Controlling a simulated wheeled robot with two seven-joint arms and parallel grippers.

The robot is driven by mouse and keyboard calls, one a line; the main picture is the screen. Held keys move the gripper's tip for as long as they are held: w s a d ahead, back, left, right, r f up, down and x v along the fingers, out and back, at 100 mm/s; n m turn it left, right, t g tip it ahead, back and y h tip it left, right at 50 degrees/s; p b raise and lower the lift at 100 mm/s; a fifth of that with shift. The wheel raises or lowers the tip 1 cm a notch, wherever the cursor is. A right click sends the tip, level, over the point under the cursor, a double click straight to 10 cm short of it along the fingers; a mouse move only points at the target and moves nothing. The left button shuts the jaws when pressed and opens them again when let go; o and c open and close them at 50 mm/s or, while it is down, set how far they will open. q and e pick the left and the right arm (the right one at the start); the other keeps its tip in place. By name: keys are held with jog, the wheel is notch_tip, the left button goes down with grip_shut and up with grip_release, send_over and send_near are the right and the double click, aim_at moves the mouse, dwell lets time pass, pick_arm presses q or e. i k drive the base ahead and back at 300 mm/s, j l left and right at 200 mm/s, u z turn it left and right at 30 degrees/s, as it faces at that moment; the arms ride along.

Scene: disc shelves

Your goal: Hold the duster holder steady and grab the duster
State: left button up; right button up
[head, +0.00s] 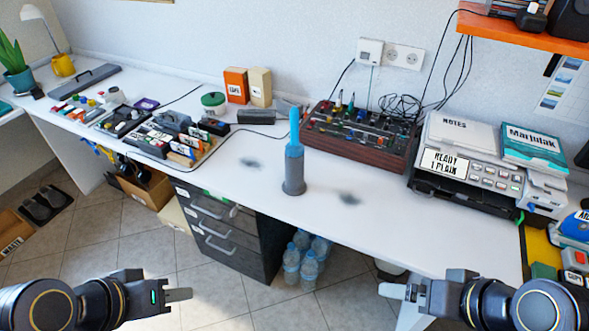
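The duster (294,126) is blue and stands upright in the grey duster holder (293,182), near the middle of the white desk. The holder has a round, wider base resting on the desk top. My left gripper (180,294) is at the lower left, in front of the desk and well apart from the holder. My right gripper (388,290) is at the lower right, also apart from the holder. Neither gripper touches anything.
Dark dusty patches (250,163) lie on both sides of the holder. A mixer-like box (362,137) and a printer (478,170) stand to the right. Trays of small items (176,137) are to the left. The white desk (330,235) is clear in front of the holder.

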aim_at(293, 148)
jog(key=j+z, duration=0.15)
jog(key=z, duration=0.25)
jog(key=i+j+z, duration=0.1)
jog(key=z, duration=0.25)
jog(key=j+z, duration=0.5)
jog(key=z, duration=0.25)
jog(key=j+z, duration=0.1)
jog(key=j, duration=0.35)
jog(key=k+j+z, duration=0.1)
jog(key=j, duration=0.3)
jog(key=j+z, duration=0.15)
jog(key=j, duration=0.25)
jog(key=k+j+z, duration=0.1)
jog(key=j, duration=0.35)
jog(key=k+j+z, duration=0.1)
jog(key=j, duration=0.3)
jog(key=k+j, duration=0.1)
jog(key=j, duration=0.15)
jog(key=k+j, duration=0.1)
jog(key=j, duration=0.15)
